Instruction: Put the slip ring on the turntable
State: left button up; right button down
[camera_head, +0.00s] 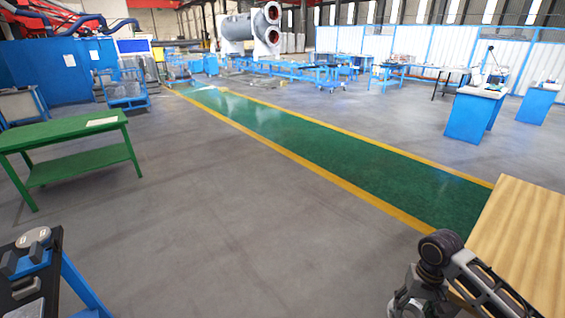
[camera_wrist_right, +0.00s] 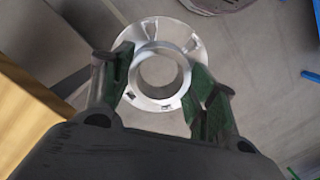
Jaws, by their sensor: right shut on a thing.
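My right gripper (camera_wrist_right: 162,76) is shut on the slip ring (camera_wrist_right: 160,29), a silvery metal ring with a wide slotted flange and a round central hole. The green-padded fingers grip it from both sides in the right wrist view, with the floor below it. My left gripper is not in view.
A wooden tabletop (camera_head: 525,235) stands at the right, close to my right arm. A green table (camera_head: 75,130) is at the left. A dark rack on a blue frame (camera_head: 80,285) is at the lower left. The grey floor between is clear, crossed by a green walkway (camera_head: 350,165).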

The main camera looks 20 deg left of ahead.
aim_at(33, 235)
jog(key=i+j+u, duration=0.1)
jog(key=i+u, duration=0.45)
jog(key=u, duration=0.2)
jog(key=i+u, duration=0.35)
jog(key=i+j+u, duration=0.1)
jog(key=i+u, duration=1.1)
jog(key=i+l+u, duration=0.15)
jog(key=u, duration=0.2)
jog(key=i+l+u, duration=0.2)
jog(key=i+u, duration=0.35)
jog(key=u, duration=0.15)
jog(key=i+l+u, duration=0.1)
jog(key=u, duration=0.25)
jog(key=i+l+u, duration=0.15)
jog(key=u, duration=0.25)
jog(key=i+l, duration=0.05)
